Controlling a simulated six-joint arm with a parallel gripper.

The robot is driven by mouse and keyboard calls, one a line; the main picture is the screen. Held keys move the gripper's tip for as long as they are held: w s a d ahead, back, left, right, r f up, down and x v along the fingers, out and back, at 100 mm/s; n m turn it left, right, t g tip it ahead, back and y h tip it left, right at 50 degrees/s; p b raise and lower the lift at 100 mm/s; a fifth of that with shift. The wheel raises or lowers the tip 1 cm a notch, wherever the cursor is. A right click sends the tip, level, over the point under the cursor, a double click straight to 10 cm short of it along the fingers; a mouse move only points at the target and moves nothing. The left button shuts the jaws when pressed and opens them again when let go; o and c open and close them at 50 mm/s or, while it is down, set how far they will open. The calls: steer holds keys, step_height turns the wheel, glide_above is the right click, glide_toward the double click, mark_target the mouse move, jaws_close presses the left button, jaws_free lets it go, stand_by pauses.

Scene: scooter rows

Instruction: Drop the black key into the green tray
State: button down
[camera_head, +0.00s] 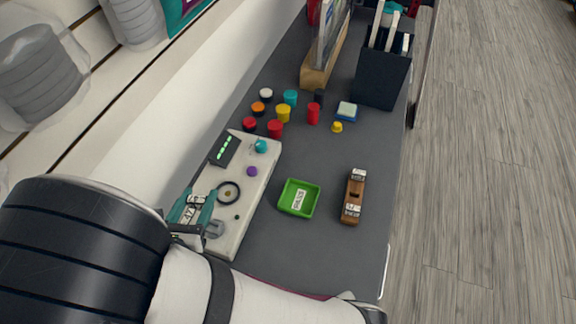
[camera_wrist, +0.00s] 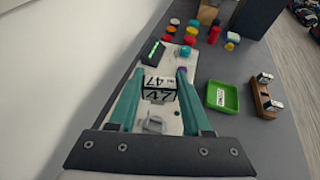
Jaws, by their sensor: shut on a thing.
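My gripper (camera_head: 200,196) has teal fingers and is over the white panel. It is shut on the black key, a small block (camera_wrist: 158,95) with white labels reading 47, which sits between the fingertips in the wrist view; its lower part is partly hidden. The green tray (camera_head: 288,188) lies on the grey table to the right of the panel, with a white label inside and no key in it. The tray also shows in the wrist view (camera_wrist: 233,92), to the right of my gripper and apart from it.
The white panel (camera_head: 247,215) carries a green display (camera_head: 223,149), a teal knob (camera_head: 261,146) and a black ring. A brown wooden holder (camera_head: 353,190) with white-labelled pieces stands right of the tray. Several coloured caps and a black bin (camera_head: 381,80) stand farther back.

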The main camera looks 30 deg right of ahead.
steer(key=d+f+m+g+h, duration=0.2)
steer(key=d+m+g+h, duration=0.15)
steer(key=d, duration=0.85)
steer(key=d+f+m+g+h, duration=0.25)
steer(key=d+m+g, duration=0.25)
steer(key=d, duration=0.7)
steer(key=shift+m, duration=0.25)
step_height(320, 180, down, 5)
steer(key=shift+w+r, duration=0.1)
steer(key=shift+r, duration=0.1)
steer(key=shift+f, duration=0.3)
steer(key=shift+c, duration=1.3)
jaws_free()
